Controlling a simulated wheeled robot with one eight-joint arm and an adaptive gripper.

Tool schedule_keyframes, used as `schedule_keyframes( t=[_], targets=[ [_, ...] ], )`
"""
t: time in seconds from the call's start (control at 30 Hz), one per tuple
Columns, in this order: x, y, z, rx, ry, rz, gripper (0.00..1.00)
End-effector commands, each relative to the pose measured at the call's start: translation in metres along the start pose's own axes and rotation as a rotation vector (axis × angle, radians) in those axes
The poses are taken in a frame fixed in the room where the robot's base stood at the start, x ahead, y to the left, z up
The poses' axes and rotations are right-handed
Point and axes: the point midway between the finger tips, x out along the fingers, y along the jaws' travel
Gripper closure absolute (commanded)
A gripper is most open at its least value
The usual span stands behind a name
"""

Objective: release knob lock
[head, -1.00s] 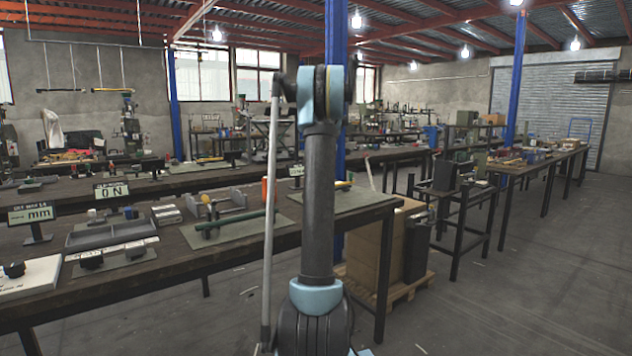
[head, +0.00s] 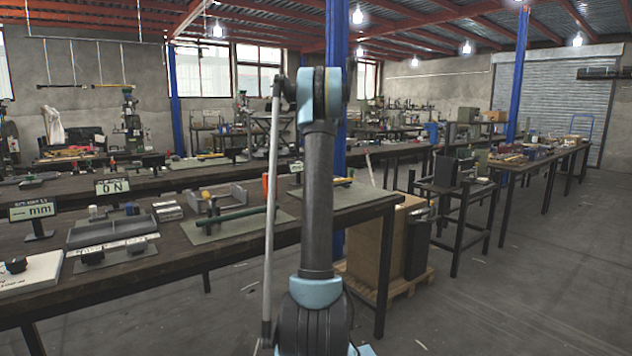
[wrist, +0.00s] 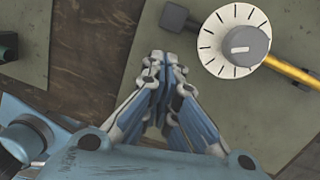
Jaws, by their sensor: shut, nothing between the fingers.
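In the wrist view a round white dial (wrist: 215,55) with black marks carries a grey knob (wrist: 247,46) with a white line on it. A dark bar end (wrist: 174,17) shows left of the dial and a yellow rod (wrist: 292,72) right of it; the dial hides whatever lies between. My gripper (wrist: 168,62) is shut and empty. In this view its tips are left of the dial and apart from it, over a grey-green mat (wrist: 110,40). I cannot tell their height. In the head view my arm hides the gripper.
The workbench (head: 180,268) holds a grey tray (head: 110,230), a green bar (head: 235,213), a mm display (head: 33,210) and an N display (head: 112,187). A mat (head: 335,197) with a yellow piece lies at its right end. A box (head: 375,235) stands on a pallet beside it. Floor at right is open.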

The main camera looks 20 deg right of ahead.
Motion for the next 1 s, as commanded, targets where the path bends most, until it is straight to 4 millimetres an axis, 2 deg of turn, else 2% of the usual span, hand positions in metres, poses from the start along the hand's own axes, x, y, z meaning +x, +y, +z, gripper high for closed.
schedule_keyframes(
  t=[0.23,0.37,0.57,1.0],
  targets=[
    [-0.001,0.000,0.000,0.000,0.000,0.000,1.00],
    [-0.010,-0.001,-0.002,0.001,0.000,0.000,1.00],
    [-0.042,-0.003,-0.005,0.000,0.001,0.001,1.00],
    [-0.106,-0.006,0.035,-0.003,0.001,0.001,1.00]
  ],
)
